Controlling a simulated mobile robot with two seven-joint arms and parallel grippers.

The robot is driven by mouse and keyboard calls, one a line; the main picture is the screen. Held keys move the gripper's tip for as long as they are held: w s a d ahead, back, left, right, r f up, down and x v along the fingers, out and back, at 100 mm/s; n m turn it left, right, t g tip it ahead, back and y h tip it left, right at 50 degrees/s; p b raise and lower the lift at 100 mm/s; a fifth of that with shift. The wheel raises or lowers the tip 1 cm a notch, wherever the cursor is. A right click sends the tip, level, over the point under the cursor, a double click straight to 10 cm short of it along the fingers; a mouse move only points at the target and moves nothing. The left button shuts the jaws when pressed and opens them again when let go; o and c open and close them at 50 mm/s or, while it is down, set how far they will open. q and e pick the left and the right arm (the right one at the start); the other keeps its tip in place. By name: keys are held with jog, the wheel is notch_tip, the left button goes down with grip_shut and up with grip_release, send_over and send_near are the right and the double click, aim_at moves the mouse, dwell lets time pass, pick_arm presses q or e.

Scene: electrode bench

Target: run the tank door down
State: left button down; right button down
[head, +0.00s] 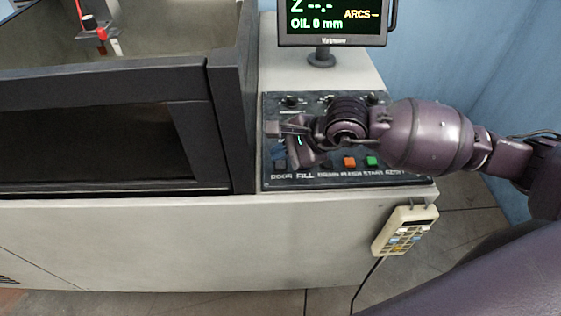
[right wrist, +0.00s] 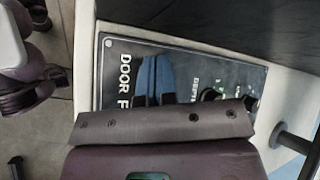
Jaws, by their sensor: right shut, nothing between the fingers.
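The tank (head: 232,110) stands at the left of the head view, with dark frame walls and a dark front panel (head: 95,148). I cannot tell from this view which part is its door or how far it travels. The control panel (head: 345,180) lies to its right, with a DOOR label above which a dark teal button (head: 280,164) shows. My right gripper (head: 276,130) is shut and empty over the panel's left part, above the DOOR and FILL controls. The wrist view shows the DOOR lettering and blue shapes (right wrist: 155,72) beside it; contact cannot be told. My left gripper is not in view.
An orange button (head: 349,162) and a green button (head: 371,161) sit on the panel near my wrist. A monitor (head: 332,22) stands behind it. A beige handset (head: 405,230) hangs on the bench front with a cable. A red-and-white fixture (head: 92,25) shows in the tank.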

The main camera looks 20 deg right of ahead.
jog(key=shift+f, duration=0.15)
dwell(0.7)
jog(key=shift+f+b, duration=0.25)
jog(key=shift+b, duration=0.05)
